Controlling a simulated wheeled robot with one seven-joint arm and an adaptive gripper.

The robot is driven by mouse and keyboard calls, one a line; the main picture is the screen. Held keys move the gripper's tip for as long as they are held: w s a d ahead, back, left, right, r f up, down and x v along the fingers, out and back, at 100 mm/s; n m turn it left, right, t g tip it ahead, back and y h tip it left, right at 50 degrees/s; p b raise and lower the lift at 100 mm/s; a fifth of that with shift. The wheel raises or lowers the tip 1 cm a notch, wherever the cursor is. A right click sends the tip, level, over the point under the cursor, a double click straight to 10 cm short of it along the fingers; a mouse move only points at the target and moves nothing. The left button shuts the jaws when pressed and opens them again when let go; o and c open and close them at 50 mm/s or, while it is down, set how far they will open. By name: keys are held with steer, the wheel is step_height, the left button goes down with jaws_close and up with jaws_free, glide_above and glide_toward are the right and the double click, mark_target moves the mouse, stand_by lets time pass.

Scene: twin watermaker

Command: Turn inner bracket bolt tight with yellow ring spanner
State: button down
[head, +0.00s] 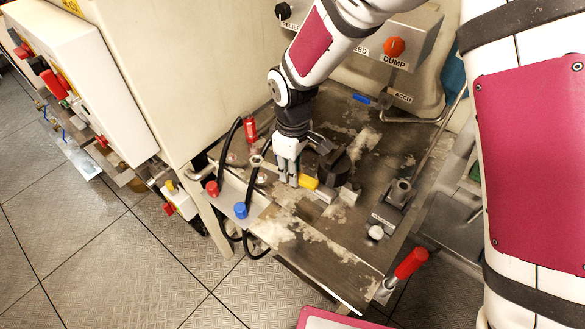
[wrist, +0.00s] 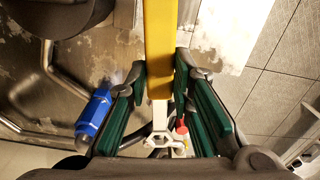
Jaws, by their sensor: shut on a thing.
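My gripper (head: 288,181) points down over the dark bench and is shut on the yellow ring spanner (head: 309,183). In the wrist view my gripper (wrist: 160,72) has its green-padded fingers on either side of the spanner's yellow handle (wrist: 159,40). The handle runs out of the top of that view. A pale shank leads down to a hexagonal ring end (wrist: 159,139). In the head view a small ring (head: 256,161) shows left of my gripper, in line with the spanner. The bolt is not clearly visible, and I cannot tell whether the ring is around it.
A black round part (head: 334,165) and a clamp block (head: 399,193) stand to the right. A red-handled lever (head: 411,263) is at the front.

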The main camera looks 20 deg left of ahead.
mark_target(293, 193)
steer(key=shift+w+f+b, duration=0.45)
steer(key=shift+w+f, duration=0.05)
steer(key=shift+f, duration=0.25)
steer(key=shift+s+f+b, duration=0.1)
steer(key=shift+f+b, duration=0.7)
steer(key=shift+f, duration=1)
steer(key=shift+f+b, duration=0.75)
steer(key=shift+f, duration=0.5)
steer(key=shift+s, duration=0.1)
